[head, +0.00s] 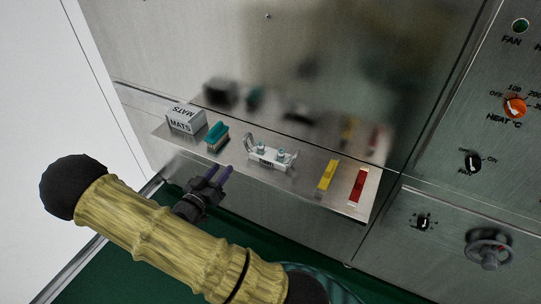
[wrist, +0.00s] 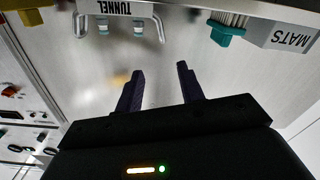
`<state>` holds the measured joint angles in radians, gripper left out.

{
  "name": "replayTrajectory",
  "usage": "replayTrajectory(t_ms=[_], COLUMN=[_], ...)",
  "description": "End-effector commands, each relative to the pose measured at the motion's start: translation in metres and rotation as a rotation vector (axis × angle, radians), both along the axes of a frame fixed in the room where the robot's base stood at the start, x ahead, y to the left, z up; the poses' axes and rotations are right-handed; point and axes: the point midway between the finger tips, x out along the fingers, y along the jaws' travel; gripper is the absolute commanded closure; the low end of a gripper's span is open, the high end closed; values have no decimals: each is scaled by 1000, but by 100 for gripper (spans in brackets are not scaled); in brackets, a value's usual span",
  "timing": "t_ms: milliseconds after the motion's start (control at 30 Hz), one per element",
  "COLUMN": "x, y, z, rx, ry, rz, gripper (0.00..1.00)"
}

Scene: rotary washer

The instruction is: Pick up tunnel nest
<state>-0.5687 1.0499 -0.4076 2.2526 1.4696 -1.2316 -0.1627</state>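The metal shelf (head: 308,198) also holds a "MATS" box (head: 186,121), a teal brush (head: 217,136), a yellow item (head: 327,176) and a red item (head: 359,186). A steel wall rises behind. A control panel with an orange knob (head: 515,107) and a handwheel (head: 489,249) stands at right.

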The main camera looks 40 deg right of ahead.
Motion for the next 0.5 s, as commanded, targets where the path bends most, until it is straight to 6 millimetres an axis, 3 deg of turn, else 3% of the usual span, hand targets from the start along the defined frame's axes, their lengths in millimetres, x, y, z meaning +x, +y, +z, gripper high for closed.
replayTrajectory(t_ms=[500], x=[36], y=[-85], z=[2], rx=[0], ry=[0], rz=[-4], gripper=[62])
